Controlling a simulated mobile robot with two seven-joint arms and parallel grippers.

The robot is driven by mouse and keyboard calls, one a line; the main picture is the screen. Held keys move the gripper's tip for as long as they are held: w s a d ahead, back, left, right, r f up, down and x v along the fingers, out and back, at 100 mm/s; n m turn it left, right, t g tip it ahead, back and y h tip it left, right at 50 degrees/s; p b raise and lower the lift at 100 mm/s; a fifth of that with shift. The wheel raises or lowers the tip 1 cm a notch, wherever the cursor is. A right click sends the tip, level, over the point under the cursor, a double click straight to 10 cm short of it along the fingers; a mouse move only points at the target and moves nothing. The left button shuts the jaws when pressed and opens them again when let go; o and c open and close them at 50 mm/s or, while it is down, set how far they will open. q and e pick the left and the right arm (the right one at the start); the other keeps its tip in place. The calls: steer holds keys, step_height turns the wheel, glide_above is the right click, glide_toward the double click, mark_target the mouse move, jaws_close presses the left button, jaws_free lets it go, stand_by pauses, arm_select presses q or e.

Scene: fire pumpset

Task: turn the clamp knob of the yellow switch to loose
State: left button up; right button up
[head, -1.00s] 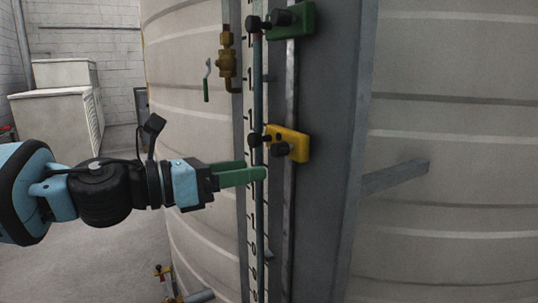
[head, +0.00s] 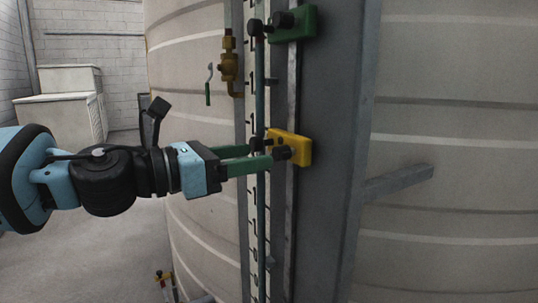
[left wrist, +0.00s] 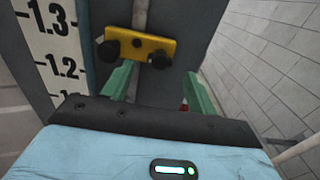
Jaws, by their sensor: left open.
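The yellow switch (head: 302,149) is fixed to the grey upright beside the tank's level gauge. It has a black knob (head: 281,154) on its front and another black part (head: 256,144) at the gauge tube. In the left wrist view the yellow switch (left wrist: 155,45) lies ahead, with one black knob (left wrist: 160,61) between the finger lines and another black part (left wrist: 108,50) at left. My left gripper (head: 262,156) has green fingers, open and empty, pointing at the switch. Its tips are close to the knob; I cannot tell whether they touch. My right gripper is not in view.
A green switch (head: 297,24) sits higher on the same upright. A brass valve (head: 228,66) with a green-handled lever is at upper left of the gauge. The scale strip and tube run beside my fingers. A grey bracket (head: 398,183) is on the tank at right.

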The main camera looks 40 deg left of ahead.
mark_target(276, 152)
arm_select(q)
steer(key=shift+b+x, duration=0.45)
steer(key=shift+x, duration=1.2)
steer(key=shift+w+d+f, duration=0.1)
steer(key=shift+w+d, duration=0.05)
steer(key=shift+w, duration=0.2)
steer(key=shift+w+d, duration=0.1)
steer(key=shift+w, duration=0.1)
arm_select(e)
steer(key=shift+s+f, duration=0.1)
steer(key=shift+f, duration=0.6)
arm_select(q)
steer(key=c, duration=1)
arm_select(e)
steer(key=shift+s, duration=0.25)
